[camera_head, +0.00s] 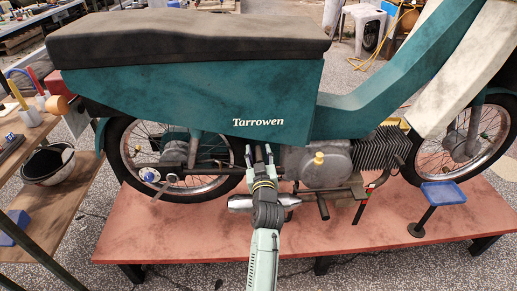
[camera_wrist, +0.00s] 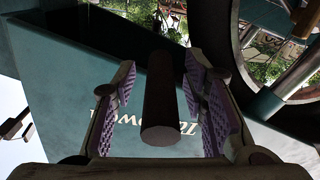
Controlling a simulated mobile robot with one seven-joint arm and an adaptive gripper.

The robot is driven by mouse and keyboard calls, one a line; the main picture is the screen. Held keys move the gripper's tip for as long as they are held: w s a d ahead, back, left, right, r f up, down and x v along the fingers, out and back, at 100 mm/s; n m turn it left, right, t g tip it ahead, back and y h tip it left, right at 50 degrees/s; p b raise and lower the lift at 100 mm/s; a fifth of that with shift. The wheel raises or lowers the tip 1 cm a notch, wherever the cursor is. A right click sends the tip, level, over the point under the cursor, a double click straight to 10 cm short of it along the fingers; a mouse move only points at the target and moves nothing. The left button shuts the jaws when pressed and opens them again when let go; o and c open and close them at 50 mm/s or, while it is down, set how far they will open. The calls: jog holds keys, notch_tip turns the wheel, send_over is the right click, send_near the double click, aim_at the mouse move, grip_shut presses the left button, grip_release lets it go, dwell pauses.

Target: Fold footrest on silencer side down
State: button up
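A teal motorbike (camera_head: 290,95) marked "Tarrowen" stands on a red platform. Its metal silencer (camera_head: 240,202) runs low along the near side, partly hidden behind my wrist. My gripper (camera_head: 259,152) points at the bike's side above the silencer, fingers apart. In the wrist view, a dark round peg (camera_wrist: 162,105), apparently the footrest, stands between the two open fingers with its end face towards the camera. A gap shows on each side of it. Another dark peg (camera_head: 322,207) sticks out right of the silencer.
The red platform (camera_head: 180,235) has bare room in front of the bike. A blue-topped stand (camera_head: 443,193) is at the right. Wooden shelves (camera_head: 45,205) with a bowl (camera_head: 48,164) stand at the left. The engine (camera_head: 318,165) is just right of my gripper.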

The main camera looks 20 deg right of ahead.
jog(key=shift+w+d, duration=0.15)
jog(key=shift+w, duration=0.35)
grip_shut()
dwell(0.6)
